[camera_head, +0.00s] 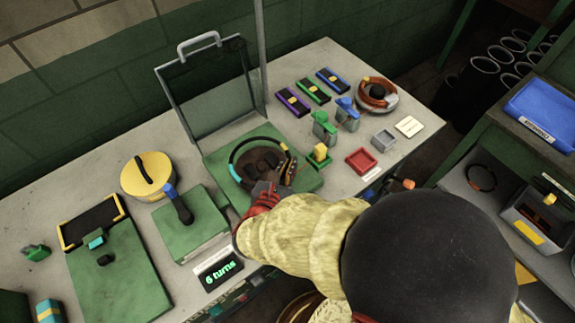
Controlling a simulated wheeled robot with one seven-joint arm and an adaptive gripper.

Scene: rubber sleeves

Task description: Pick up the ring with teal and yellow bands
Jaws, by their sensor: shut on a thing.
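A dark ring (240,148) with a teal band at its left and a yellow-orange band at its upper right shows above the green base (308,183) of the hinged glass-lidded case. It appears around a dark brown lumpy thing (262,160). My gripper (262,188) is at the ring's lower edge, shut on it. My red wrist part and pale sleeved arm come in from the lower right. The ring's lower side is partly hidden by my gripper, and I cannot tell whether the ring touches the base.
The clear lid (212,88) stands open behind the ring. A green block with a lever (190,225) and a yellow round pot (146,174) are to the left. A red tray (362,161), small green and yellow pieces and a coil (390,100) are to the right.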

